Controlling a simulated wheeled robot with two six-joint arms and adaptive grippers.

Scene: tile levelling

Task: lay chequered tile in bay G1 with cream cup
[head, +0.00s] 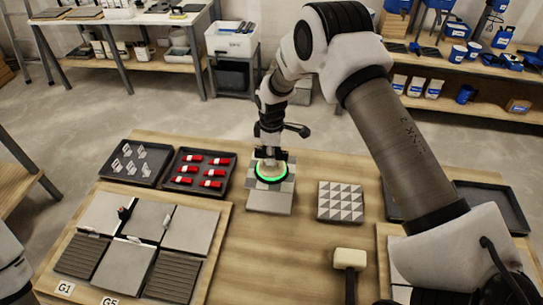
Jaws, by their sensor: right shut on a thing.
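My right gripper (270,155) is shut on the cream cup (268,167), which has a glowing green ring around its base. The cup is over a tile with grey and light squares, apparently the chequered tile (285,187), on a pale stack or stand (270,203). I cannot tell whether cup and tile touch. The G1 label (65,288) is at the front left of the tiling board; behind it is a dark ribbed bay (82,257). My left gripper is out of view; only part of that arm shows at the left edge.
Plain grey tiles (186,230) and another ribbed bay (170,275) share the board. Trays of white clips (147,170) and red pieces (224,190) stand behind it. A triangle-patterned tile (340,201) and a mallet (350,260) lie to the right. Wood between stand and patterned tile is clear.

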